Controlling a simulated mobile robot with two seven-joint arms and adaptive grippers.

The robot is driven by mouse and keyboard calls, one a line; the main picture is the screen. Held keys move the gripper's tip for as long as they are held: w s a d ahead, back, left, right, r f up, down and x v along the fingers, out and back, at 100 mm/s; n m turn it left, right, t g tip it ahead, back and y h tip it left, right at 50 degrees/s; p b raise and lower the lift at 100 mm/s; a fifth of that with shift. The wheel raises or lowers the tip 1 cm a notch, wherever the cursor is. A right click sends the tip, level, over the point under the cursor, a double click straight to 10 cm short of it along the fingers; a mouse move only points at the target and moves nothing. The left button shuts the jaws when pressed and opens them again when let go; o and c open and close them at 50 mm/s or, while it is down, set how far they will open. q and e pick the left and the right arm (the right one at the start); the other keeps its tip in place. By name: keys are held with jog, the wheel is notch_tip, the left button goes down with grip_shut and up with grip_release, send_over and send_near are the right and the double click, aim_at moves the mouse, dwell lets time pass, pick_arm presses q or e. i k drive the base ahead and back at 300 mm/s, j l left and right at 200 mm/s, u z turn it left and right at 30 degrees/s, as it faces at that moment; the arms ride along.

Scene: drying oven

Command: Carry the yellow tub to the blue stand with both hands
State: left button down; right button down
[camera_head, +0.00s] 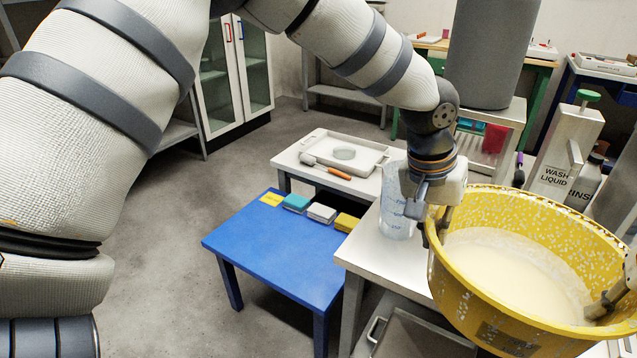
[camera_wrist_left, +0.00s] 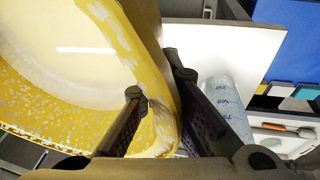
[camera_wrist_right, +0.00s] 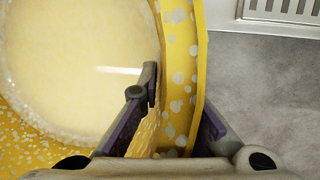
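The yellow tub (camera_head: 480,310), speckled white and holding a pale liquid, is at the right in the head view, overlapping the white table's right part. My left gripper (camera_head: 437,215) is at its left rim, one finger inside and one outside; the left wrist view shows the wall between the fingers (camera_wrist_left: 160,88). My right gripper (camera_head: 605,302) is at the opposite rim, partly cut off by the picture edge; the right wrist view shows its fingers (camera_wrist_right: 180,95) astride the wall. The tub's underside is hidden. The low blue stand (camera_head: 262,240) is left of the tub, apart from it.
Teal, white and yellow blocks (camera_head: 321,212) and a yellow label lie along the blue stand's back edge. A clear measuring jug (camera_head: 393,212) stands on the white table (camera_head: 375,255) beside my left gripper. A tray (camera_head: 345,152) is behind. Floor left of the stand is clear.

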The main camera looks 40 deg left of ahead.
aim_at(276, 244)
jog(key=k+j, duration=0.1)
jog(key=j, duration=0.35)
jog(key=k+j, duration=0.1)
jog(key=j, duration=0.35)
jog(key=k+j, duration=0.1)
jog(key=j, duration=0.35)
jog(key=k+j, duration=0.1)
jog(key=j, duration=0.35)
jog(key=k+j, duration=0.1)
jog(key=j, duration=0.35)
jog(key=k+j, duration=0.1)
jog(key=j, duration=0.35)
jog(key=k+j, duration=0.1)
jog(key=j, duration=0.35)
